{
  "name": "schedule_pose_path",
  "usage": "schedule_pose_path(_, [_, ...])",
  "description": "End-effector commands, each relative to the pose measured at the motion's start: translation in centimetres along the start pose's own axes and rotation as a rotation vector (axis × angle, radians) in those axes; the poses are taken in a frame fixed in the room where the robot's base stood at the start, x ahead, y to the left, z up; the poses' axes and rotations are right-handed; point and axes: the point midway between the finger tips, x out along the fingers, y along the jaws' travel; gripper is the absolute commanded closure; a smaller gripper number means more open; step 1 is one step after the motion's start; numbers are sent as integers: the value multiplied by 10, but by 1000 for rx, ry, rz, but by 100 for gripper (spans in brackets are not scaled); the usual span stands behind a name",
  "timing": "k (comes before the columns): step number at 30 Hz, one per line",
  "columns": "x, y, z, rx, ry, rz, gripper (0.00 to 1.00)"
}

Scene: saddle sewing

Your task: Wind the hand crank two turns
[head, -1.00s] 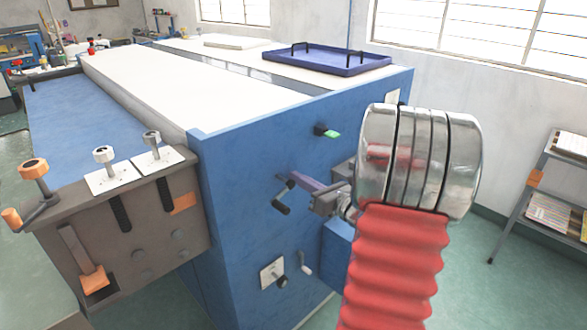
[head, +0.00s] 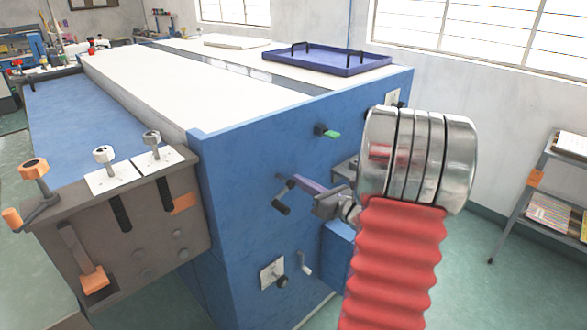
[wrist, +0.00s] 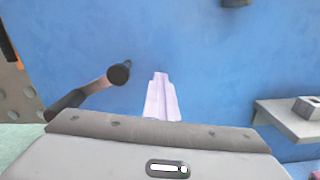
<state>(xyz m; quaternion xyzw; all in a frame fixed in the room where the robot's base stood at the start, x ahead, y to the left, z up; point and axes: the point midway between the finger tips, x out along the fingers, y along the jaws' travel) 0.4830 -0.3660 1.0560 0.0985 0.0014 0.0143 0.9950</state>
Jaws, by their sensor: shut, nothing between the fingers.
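A black-handled crank (head: 281,207) sticks out from the blue end panel of the machine. In the wrist view the crank (wrist: 95,88) is left of my fingers, with its dark round end nearest them. My gripper (head: 297,182) is shut and empty, its purple fingers pointing at the panel beside the crank. In the wrist view the closed fingers (wrist: 161,88) appear as one pale pink bar, apart from the crank. Part of the crank is close behind the fingertips in the head view, so the exact gap is hard to tell.
The blue machine (head: 235,220) fills the middle. A green-tipped lever (head: 328,132) is above the crank, and a small grey crank (head: 304,264) and a white plate with a black knob (head: 273,272) are below. An orange-knobbed crank (head: 33,175) stands at left. A grey ledge (wrist: 290,120) is at right.

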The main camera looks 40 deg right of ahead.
Motion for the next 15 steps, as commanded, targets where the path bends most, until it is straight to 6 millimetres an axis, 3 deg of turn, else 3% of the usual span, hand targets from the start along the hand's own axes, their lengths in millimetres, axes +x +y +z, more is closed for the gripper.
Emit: schedule_pose_path(15, [0,-11,-13,0,0,0,100])
